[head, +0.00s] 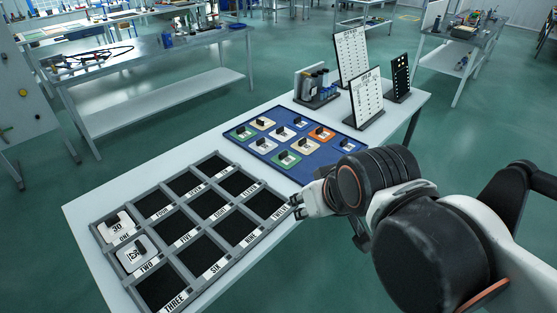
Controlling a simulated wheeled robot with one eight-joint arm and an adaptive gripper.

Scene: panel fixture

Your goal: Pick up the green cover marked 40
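Two green covers with dark handles sit on the blue board (262,158): one at its left corner (242,132), one near its front edge (287,158). Their markings are too small to read, so I cannot tell which is marked 40. My gripper (295,207) is to the right of the grey compartment tray and in front of the blue board, apart from both green covers. Its fingertips look spread, with nothing between them.
The grey tray (96,226) has labelled compartments; white covers lie at ONE (117,228) and TWO (134,256). White, beige and orange covers share the blue board. Upright panels (366,98) and a small rack (318,92) stand behind it.

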